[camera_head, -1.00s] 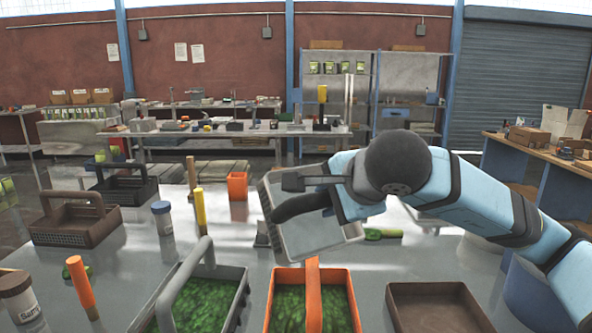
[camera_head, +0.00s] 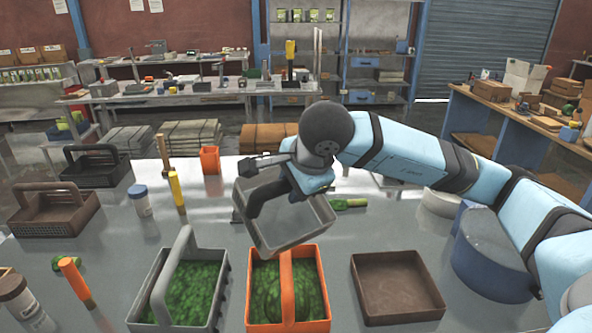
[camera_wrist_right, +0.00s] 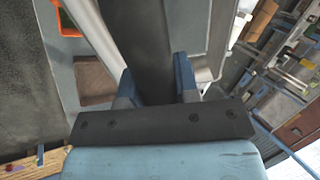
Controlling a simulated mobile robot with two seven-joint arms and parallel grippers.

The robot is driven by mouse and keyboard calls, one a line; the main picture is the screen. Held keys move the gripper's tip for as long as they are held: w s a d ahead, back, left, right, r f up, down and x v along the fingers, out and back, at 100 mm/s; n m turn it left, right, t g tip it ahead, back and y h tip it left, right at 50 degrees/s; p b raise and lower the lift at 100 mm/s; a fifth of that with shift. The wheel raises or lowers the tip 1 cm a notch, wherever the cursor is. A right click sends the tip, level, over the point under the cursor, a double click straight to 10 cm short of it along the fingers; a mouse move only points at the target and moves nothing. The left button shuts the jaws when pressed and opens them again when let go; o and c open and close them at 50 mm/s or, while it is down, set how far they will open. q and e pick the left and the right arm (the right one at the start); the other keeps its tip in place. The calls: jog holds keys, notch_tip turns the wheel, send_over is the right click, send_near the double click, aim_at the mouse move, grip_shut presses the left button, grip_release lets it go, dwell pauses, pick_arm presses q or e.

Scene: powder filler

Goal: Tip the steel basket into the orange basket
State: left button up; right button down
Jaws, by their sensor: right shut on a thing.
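The steel basket (camera_head: 297,228), a pale grey tray with a dark handle, hangs tilted above the table, just behind and above the orange basket (camera_head: 318,325). The inside that shows looks bare grey. My right gripper (camera_head: 268,188) is shut on its handle; in the right wrist view the dark handle (camera_wrist_right: 150,45) runs between the fingers (camera_wrist_right: 158,88). The orange basket stands upright with an orange handle across its middle and green pieces inside. Whether the two baskets touch I cannot tell. My left gripper is in neither view.
A grey basket (camera_head: 140,322) with green pieces stands left of the orange one, an empty brown tray (camera_head: 398,285) right. Dark baskets (camera_head: 55,215), jars (camera_head: 140,200), an orange-handled tool (camera_head: 75,280) and a small orange bin (camera_head: 210,160) stand farther left. A green-handled tool (camera_head: 348,203) lies behind.

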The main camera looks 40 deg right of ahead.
jog(key=w+g+p, duration=0.1)
jog(key=g+p, duration=0.1)
jog(key=w+r+g+p, duration=0.1)
jog(key=g+p, duration=0.1)
jog(key=p, duration=0.1)
jog(key=w+g+p, duration=0.2)
jog(key=p, duration=0.1)
jog(key=shift+d+r, duration=0.1)
jog(key=shift+r, duration=0.3)
